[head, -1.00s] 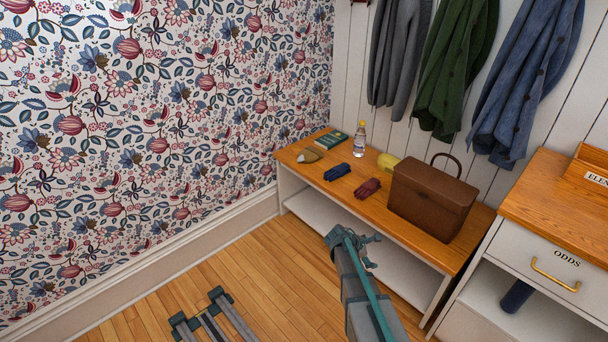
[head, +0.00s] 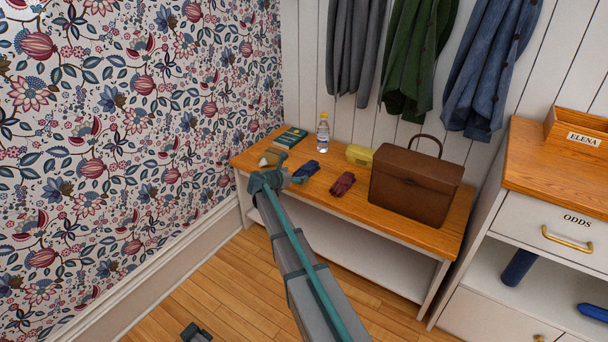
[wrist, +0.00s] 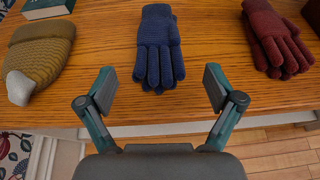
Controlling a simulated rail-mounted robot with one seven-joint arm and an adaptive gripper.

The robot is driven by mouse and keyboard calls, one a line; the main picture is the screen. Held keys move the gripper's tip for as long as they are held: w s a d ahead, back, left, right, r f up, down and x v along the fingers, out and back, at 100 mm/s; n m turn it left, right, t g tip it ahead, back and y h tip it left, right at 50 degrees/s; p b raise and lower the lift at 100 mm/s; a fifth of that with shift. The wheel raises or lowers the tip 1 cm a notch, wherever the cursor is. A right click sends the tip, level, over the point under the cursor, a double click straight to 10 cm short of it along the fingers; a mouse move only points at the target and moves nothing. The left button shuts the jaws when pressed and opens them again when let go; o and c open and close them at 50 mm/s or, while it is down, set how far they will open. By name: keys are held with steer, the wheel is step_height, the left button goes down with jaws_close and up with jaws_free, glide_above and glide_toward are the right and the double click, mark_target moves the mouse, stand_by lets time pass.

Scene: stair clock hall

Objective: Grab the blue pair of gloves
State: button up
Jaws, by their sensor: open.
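The blue pair of gloves (head: 306,170) lies on the wooden bench top, and it also shows in the wrist view (wrist: 158,47), fingers toward me. My gripper (wrist: 159,92) is open and empty. In the wrist view its two fingers stand apart, one to each side of the gloves' line, near the bench's front edge and short of the gloves. In the head view my gripper (head: 284,178) is just left of the blue gloves, and my wrist hides part of the bench there.
A dark red pair of gloves (head: 342,183) lies right of the blue pair. A tan and grey rounded item (wrist: 38,62) lies to the left. A green book (head: 291,137), a bottle (head: 323,133), a yellow case (head: 359,155) and a brown bag (head: 415,185) also stand on the bench (head: 399,229).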

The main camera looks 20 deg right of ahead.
mark_target(303, 173)
steer(key=b+x, duration=0.1)
steer(key=x, duration=0.2)
steer(key=b+x, duration=0.1)
steer(key=x, duration=0.2)
steer(key=shift+w+f, duration=0.2)
steer(key=shift+f, duration=0.15)
steer(key=c, duration=1.2)
